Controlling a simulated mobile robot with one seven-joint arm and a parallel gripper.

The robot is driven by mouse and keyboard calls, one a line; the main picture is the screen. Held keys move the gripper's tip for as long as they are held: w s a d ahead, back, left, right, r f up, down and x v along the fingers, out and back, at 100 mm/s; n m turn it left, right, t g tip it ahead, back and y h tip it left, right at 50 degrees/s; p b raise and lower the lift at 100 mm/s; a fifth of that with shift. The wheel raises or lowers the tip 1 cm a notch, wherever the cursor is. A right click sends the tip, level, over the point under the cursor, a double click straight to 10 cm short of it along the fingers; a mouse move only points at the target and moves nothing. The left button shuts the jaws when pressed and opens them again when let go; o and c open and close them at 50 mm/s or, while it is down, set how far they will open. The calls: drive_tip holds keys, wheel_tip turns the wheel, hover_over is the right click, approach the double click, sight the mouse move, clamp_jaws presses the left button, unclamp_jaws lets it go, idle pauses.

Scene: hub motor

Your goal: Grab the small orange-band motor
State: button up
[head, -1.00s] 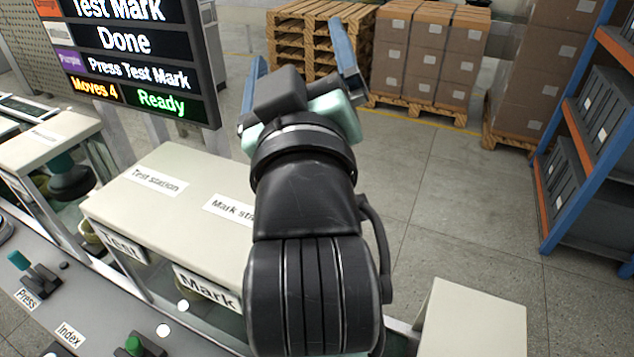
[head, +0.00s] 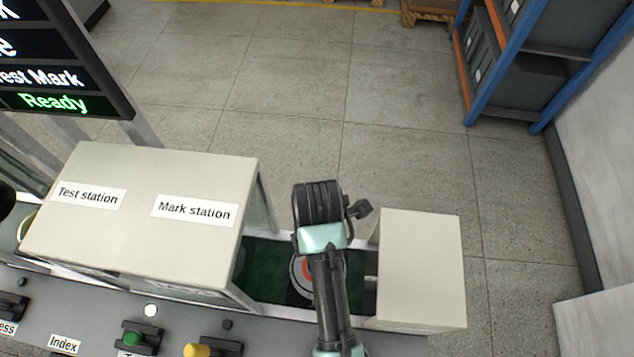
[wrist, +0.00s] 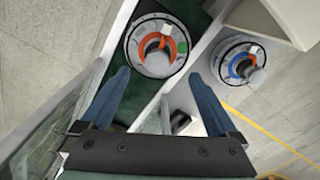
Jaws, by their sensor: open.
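A round grey motor with an orange band (wrist: 134,47) sits on the green belt in the wrist view. It has a green dot on its right side and a small white tab. In the head view the same orange ring (head: 298,272) shows on the belt, partly hidden by my arm. My gripper (wrist: 158,76) is open, its two blue fingers apart and pointing towards the motor, with nothing between them. In the wrist view the motor lies just beyond the fingertips; the height gap is hard to judge. In the head view the fingers are hidden.
A second motor with a blue band (wrist: 222,62) sits to the right in the wrist view, beyond the belt's pale rail. The Test and Mark station housing (head: 140,215) stands left of my arm. A pale box (head: 422,265) stands right of it.

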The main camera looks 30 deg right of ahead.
drive_tip(key=shift+w+d+f+p, duration=0.1)
drive_tip(key=shift+f+p, duration=0.25)
drive_tip(key=shift+f, duration=1.65)
drive_tip(key=shift+w+d+f+p, duration=0.1)
drive_tip(key=shift+f+p, duration=0.25)
drive_tip(key=shift+f, duration=1.65)
clamp_jaws()
drive_tip(key=shift+w+r, duration=0.1)
drive_tip(key=shift+r, duration=0.1)
